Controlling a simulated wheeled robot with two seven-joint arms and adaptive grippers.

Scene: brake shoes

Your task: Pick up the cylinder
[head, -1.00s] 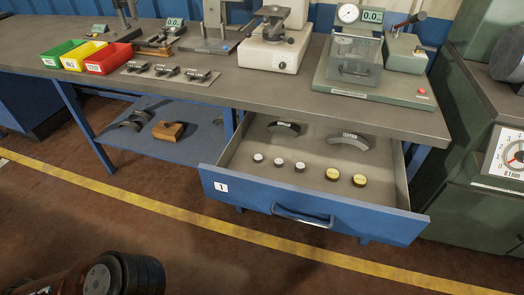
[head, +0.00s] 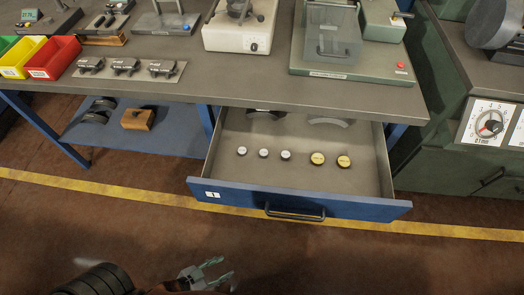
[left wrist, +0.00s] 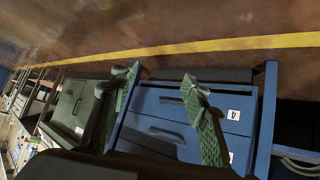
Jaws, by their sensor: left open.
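In the head view an open drawer (head: 222,180) holds several small cylinders in a row. Three smaller ones have pale tops: the left one (head: 242,151), the middle one (head: 263,153) and the right one (head: 286,155). Two larger ones have yellow tops: one on the left (head: 317,158) and one on the right (head: 343,161). My left gripper (head: 216,271) is low in the head view, in front of the drawer and apart from it, open and empty. Its two green fingers (left wrist: 160,112) also show spread in the left wrist view. My right gripper is not in view.
Curved brake shoes (head: 328,121) lie at the drawer's back, partly under the worktop (head: 240,87). The drawer front with its handle (head: 294,214) faces me. A lower shelf (head: 172,138) holds a wooden block (head: 137,119). The left wrist view shows a blue drawer cabinet (left wrist: 165,128).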

